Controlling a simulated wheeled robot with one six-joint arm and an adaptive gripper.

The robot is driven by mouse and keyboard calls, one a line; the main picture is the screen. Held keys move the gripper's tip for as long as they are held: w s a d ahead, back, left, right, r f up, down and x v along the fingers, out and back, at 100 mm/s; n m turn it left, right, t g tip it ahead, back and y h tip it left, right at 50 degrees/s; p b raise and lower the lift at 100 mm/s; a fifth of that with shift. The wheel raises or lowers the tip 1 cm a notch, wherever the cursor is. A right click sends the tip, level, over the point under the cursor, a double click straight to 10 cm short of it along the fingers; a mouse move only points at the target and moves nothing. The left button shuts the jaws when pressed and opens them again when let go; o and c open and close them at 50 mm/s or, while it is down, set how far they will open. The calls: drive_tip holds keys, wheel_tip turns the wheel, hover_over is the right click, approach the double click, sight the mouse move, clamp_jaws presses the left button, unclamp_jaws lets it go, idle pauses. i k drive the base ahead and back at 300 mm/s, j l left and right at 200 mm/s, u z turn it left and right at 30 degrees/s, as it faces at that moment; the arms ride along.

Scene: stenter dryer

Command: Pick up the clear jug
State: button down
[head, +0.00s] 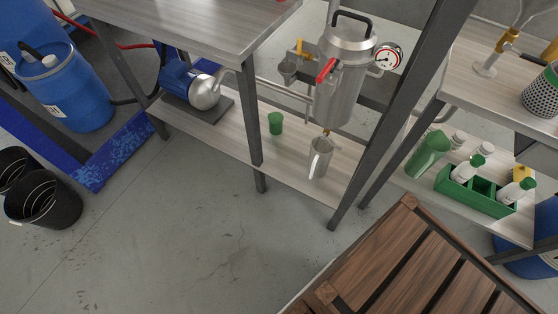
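A greyish, see-through-looking jug (322,152) with a pale handle stands upright on the lower wooden shelf (228,128), near the picture's centre. It is directly below the outlet of a steel tank (345,75). The handle side faces toward me. My gripper is not in view.
A green cup (275,123) stands left of the jug on the same shelf. A dark table leg (366,165) rises just right of the jug. A green jug (428,153) and a green bottle carrier (462,195) stand on the right shelf. A slatted wooden surface (385,262) fills the lower right. The floor at centre-left is clear.

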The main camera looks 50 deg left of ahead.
sight(318, 162)
drive_tip(key=u, duration=1.55)
drive_tip(key=j+z, duration=0.1)
drive_tip(key=z, duration=0.4)
drive_tip(key=j+z, duration=0.1)
drive_tip(key=z, duration=0.35)
drive_tip(key=j+z, duration=0.1)
drive_tip(key=z, duration=0.4)
drive_tip(key=j+z, duration=0.1)
drive_tip(key=z, duration=0.35)
drive_tip(key=j+z, duration=0.1)
drive_tip(key=z, duration=0.9)
drive_tip(key=k+z, duration=0.1)
drive_tip(key=z, duration=0.35)
drive_tip(key=k+j, duration=0.2)
drive_tip(key=k, duration=0.25)
drive_tip(key=k+u, duration=0.15)
drive_tip(key=u, duration=0.25)
drive_tip(key=k+u, duration=0.15)
drive_tip(key=u, duration=0.25)
drive_tip(key=k+u, duration=0.15)
drive_tip(key=u, duration=0.2)
drive_tip(key=k+l+u, duration=0.1)
drive_tip(key=k+u, duration=0.35)
drive_tip(key=l+z, duration=0.2)
drive_tip(key=k+j, duration=0.05)
drive_tip(key=j, duration=0.05)
